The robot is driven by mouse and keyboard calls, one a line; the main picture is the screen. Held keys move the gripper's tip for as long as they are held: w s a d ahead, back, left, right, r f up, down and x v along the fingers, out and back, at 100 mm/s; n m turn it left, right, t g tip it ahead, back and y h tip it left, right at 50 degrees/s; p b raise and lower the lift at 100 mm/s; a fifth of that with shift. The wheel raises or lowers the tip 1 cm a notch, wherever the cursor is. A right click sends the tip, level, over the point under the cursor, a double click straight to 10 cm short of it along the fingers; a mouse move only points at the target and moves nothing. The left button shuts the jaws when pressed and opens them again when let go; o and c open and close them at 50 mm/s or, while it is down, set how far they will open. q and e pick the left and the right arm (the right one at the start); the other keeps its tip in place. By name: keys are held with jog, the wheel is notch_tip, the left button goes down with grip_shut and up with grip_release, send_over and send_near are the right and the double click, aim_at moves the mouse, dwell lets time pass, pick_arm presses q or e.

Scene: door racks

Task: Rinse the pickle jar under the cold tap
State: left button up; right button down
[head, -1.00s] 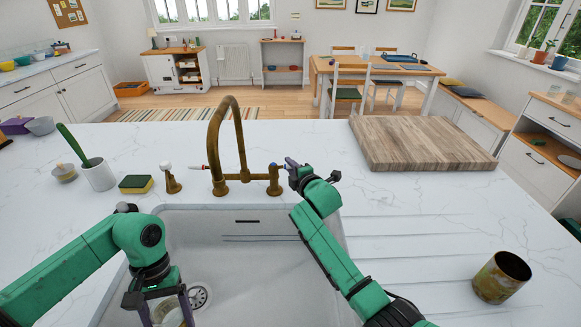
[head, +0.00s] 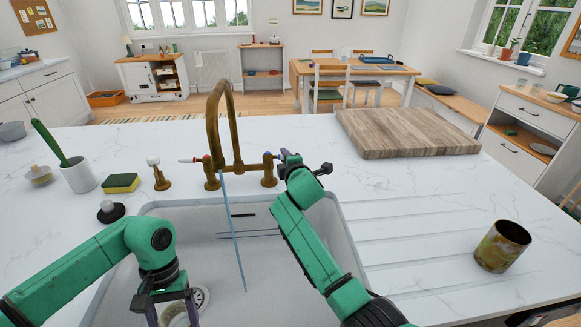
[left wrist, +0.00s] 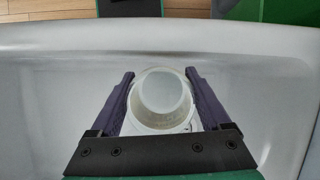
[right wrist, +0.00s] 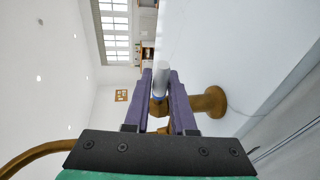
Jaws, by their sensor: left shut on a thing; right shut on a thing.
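The pickle jar (left wrist: 163,95), pale glass with a wide round mouth, is between the fingers of my left gripper (left wrist: 160,88), which is shut on it. In the head view the jar (head: 178,319) is low in the sink, partly hidden by the gripper and cut by the bottom edge. The brass tap (head: 214,140) has a tall arched spout. A thin blue water stream (head: 234,240) falls from it, to the right of the jar. My right gripper (head: 287,158) is shut on the blue-ringed cold tap handle (right wrist: 160,78).
The white sink (head: 285,265) has a drain (head: 200,299) beside the left gripper. A sponge (head: 121,183), white pot (head: 79,177) and black stopper (head: 110,211) stand left. A wooden board (head: 405,135) and a stained cup (head: 502,246) are right.

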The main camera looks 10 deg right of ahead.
jog(key=shift+d+f, duration=0.15)
jog(key=shift+f, duration=0.1)
jog(key=shift+s+a+r+h, duration=0.1)
jog(key=shift+a+r+h, duration=0.05)
jog(key=shift+a+h, duration=0.15)
jog(key=c, duration=0.8)
grip_release()
jog(key=shift+d, duration=0.2)
jog(key=shift+o, duration=0.2)
jog(key=shift+a+r, duration=0.1)
jog(key=v, duration=1.2)
